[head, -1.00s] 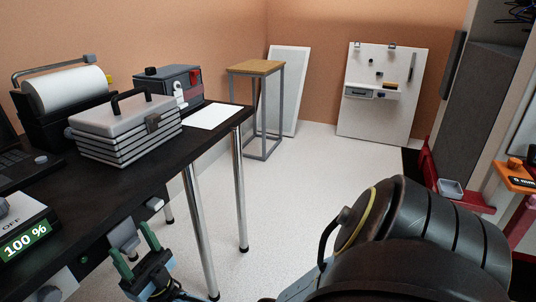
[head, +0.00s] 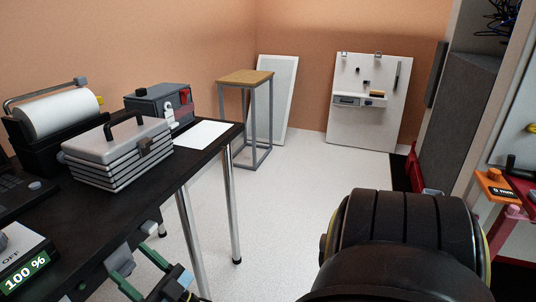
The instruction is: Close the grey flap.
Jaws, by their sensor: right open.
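My right gripper (head: 138,263), with green finger pads, is at the lower left, by the front edge of the black table. Its fingers are apart and nothing shows held between them. A small light grey piece (head: 120,257) sits beneath the table edge, close to the fingers. It may be the grey flap, but I cannot tell surely, nor how far it stands open. I cannot tell whether the gripper touches it. My left gripper is not in view.
The black table (head: 160,190) carries a grey ribbed case (head: 118,150), a paper roll (head: 58,115), a grey box (head: 160,103) and a white sheet (head: 203,135). A wooden-topped stand (head: 246,77) and white panel (head: 365,120) are behind. The middle floor is clear.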

